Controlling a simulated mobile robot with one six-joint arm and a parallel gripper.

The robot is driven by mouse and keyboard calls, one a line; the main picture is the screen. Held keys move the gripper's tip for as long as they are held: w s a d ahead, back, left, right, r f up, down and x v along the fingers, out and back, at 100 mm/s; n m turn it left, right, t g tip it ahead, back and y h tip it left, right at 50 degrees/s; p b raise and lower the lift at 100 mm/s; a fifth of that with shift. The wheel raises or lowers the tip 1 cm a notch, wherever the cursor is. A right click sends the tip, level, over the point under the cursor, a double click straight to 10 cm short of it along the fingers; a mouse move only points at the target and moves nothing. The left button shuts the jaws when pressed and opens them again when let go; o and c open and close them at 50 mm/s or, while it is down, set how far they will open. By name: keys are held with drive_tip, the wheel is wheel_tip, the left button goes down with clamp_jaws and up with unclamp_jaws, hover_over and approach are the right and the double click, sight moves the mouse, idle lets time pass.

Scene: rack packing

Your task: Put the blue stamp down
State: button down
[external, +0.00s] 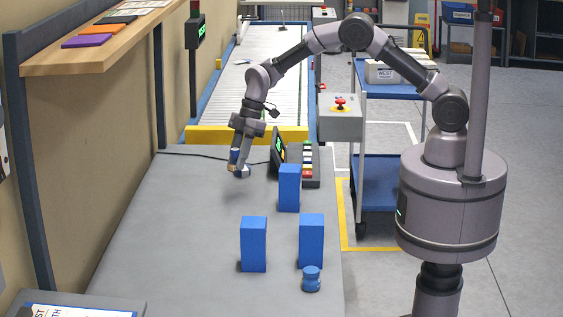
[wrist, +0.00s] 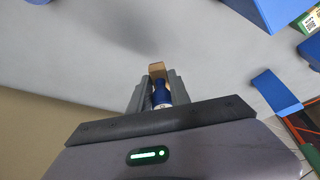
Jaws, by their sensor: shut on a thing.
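My gripper (external: 239,168) is shut on the blue stamp (wrist: 161,94), which sits between the two fingers in the wrist view. The stamp has a blue body and a tan, wood-like end (wrist: 157,69) pointing away from the wrist. In the external view the gripper points down over the far part of the grey table (external: 170,225), and only a little of the stamp (external: 234,156) shows among the fingers. A soft shadow lies on the table apart from the gripper, so the stamp seems to be held above the surface.
Three upright blue blocks (external: 289,188) (external: 254,244) (external: 311,240) and a small round blue piece (external: 311,279) stand on the table's right side. A dark screen (external: 278,150) and a strip of coloured items (external: 309,165) are right of my gripper. The table's left side is clear.

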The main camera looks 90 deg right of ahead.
sight(235, 201)
wheel_tip(235, 201, down, 10)
drive_tip(key=b, duration=0.3)
drive_tip(key=shift+d, duration=0.15)
drive_tip(key=shift+b, duration=0.35)
drive_tip(key=shift+f, duration=0.1)
drive_tip(key=c, duration=1.2)
unclamp_jaws()
